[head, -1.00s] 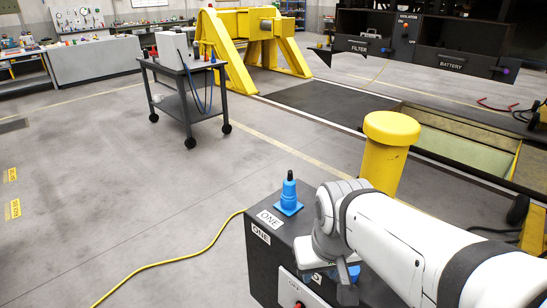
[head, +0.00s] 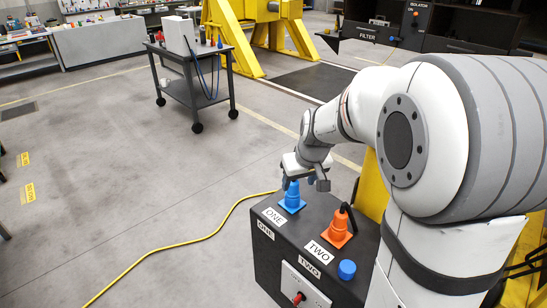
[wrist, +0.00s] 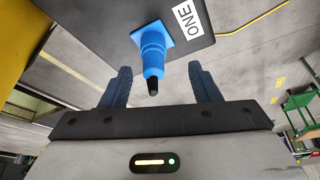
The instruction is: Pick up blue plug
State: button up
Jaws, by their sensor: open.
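The blue plug (head: 292,196) stands upright on its square base on top of the black box, by the label ONE. In the wrist view the blue plug (wrist: 153,47) shows with its black tip pointing toward my gripper, between the lines of the two fingers. My gripper (head: 306,182) is just above and around the plug's top in the head view. In the wrist view my gripper (wrist: 160,85) is open, with the plug's black tip between its fingertips. The fingers do not visibly touch the plug. In the head view the gripper hides the plug's tip.
The black box (head: 262,262) also carries an orange plug (head: 338,228) by the label TWO and a blue round cap (head: 347,269). A red switch (head: 298,298) is on its front. A yellow cable (head: 190,243) lies on the floor. A cart (head: 205,90) stands behind.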

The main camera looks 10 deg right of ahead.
aim_at(292, 184)
jog(key=shift+w+f+p, duration=1.4)
jog(key=shift+w+f, duration=2.25)
jog(key=shift+f, duration=0.05)
jog(key=shift+c, duration=0.3)
jog(key=c, duration=1)
jog(key=shift+c, duration=0.2)
